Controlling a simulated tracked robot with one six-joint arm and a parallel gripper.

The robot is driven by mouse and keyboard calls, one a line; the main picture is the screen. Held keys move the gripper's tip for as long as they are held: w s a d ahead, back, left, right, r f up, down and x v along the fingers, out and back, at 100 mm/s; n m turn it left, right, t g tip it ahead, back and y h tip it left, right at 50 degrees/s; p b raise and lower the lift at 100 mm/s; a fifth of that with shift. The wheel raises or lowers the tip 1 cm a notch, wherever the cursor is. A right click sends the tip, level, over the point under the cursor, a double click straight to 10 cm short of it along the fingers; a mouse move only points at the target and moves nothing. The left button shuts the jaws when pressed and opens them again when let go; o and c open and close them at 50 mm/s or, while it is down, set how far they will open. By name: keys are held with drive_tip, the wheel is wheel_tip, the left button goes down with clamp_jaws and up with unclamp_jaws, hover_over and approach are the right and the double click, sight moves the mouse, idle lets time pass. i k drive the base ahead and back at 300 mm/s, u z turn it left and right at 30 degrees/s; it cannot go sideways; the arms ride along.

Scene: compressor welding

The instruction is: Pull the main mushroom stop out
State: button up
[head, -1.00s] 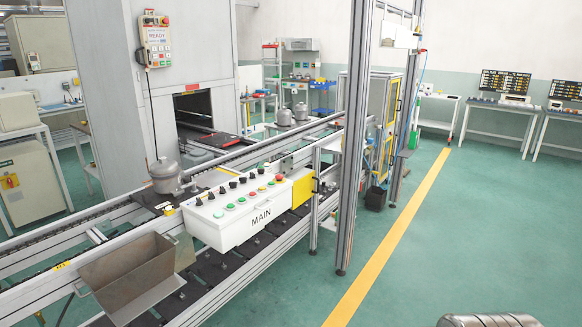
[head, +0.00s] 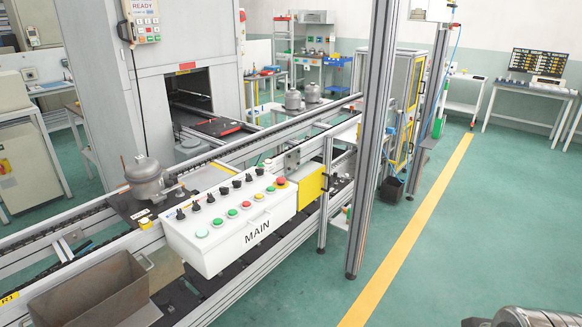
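The MAIN control box (head: 235,228) is a white sloped panel on the front of the conveyor, left of centre in the head view. Its main mushroom stop (head: 281,182) is the larger red button at the panel's far right end, by the yellow block. Smaller green, red and yellow buttons and a row of black knobs fill the rest of the panel. Whether the stop is pressed in or out is too small to tell. A metallic rounded part at the bottom right corner seems to be my arm. My gripper's fingers are not in view.
A grey compressor (head: 145,178) sits on the conveyor left of the box. A metal bin (head: 88,290) hangs at the front left. An aluminium post (head: 370,150) stands right of the box. Green floor with a yellow line (head: 415,235) lies clear to the right.

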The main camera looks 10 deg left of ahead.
sight(280, 180)
drive_tip(key=u, duration=0.05)
drive_tip(key=i, duration=0.8)
drive_tip(key=u, duration=0.55)
drive_tip(key=i, duration=0.7)
drive_tip(key=u, duration=1.05)
drive_tip(key=i, duration=0.75)
drive_tip(key=u, duration=0.45)
